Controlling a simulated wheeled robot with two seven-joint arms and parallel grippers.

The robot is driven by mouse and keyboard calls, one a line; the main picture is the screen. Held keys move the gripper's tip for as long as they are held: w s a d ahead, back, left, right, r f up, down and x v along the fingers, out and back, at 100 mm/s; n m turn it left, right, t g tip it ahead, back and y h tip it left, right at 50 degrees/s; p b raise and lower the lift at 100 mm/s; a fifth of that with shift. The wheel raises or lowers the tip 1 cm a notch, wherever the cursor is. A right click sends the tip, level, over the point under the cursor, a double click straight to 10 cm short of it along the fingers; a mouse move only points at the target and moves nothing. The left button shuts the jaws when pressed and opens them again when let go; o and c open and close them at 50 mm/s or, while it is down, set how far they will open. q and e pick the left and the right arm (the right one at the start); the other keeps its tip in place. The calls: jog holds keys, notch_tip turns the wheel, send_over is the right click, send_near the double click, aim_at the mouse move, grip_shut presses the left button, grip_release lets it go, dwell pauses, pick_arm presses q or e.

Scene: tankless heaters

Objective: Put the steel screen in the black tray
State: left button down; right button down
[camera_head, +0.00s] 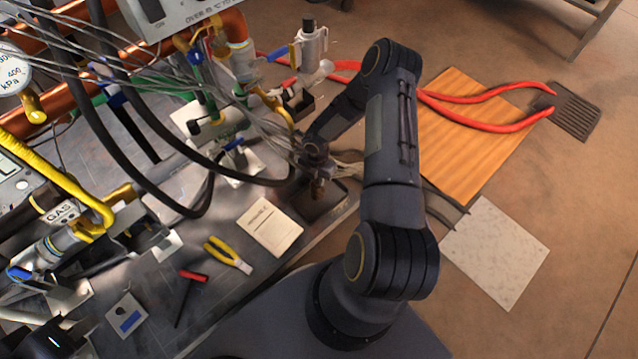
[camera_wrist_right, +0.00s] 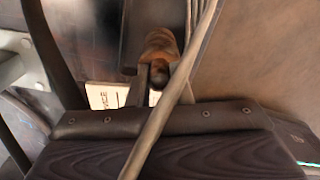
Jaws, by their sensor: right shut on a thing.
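My right gripper (camera_head: 317,180) points down over a black tray (camera_head: 338,203) at the bench's front edge. In the right wrist view its fingers (camera_wrist_right: 157,78) are shut on a small brownish, rounded thing, seemingly the steel screen (camera_wrist_right: 160,48). It also shows below the gripper in the head view (camera_head: 319,190). A dark surface, likely the tray (camera_wrist_right: 140,22), lies behind it in the wrist view; I cannot tell whether they touch. A dark part at the lower left corner of the head view may be my left gripper; its fingers cannot be made out.
A cream booklet (camera_head: 268,228), yellow-handled pliers (camera_head: 228,257) and a red-handled tool (camera_head: 192,276) lie left of the tray. Black hoses (camera_head: 185,208) and grey cables hang close to my right gripper.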

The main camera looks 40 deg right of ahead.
aim_at(317, 192)
jog(key=shift+w+d+f, duration=0.1)
jog(key=shift+d+f, duration=0.1)
jog(key=shift+f, duration=0.1)
jog(key=shift+d+f+b, duration=0.2)
jog(key=shift+f+b, duration=0.8)
jog(key=shift+f, duration=0.8)
jog(key=c, duration=1.3)
grip_release()
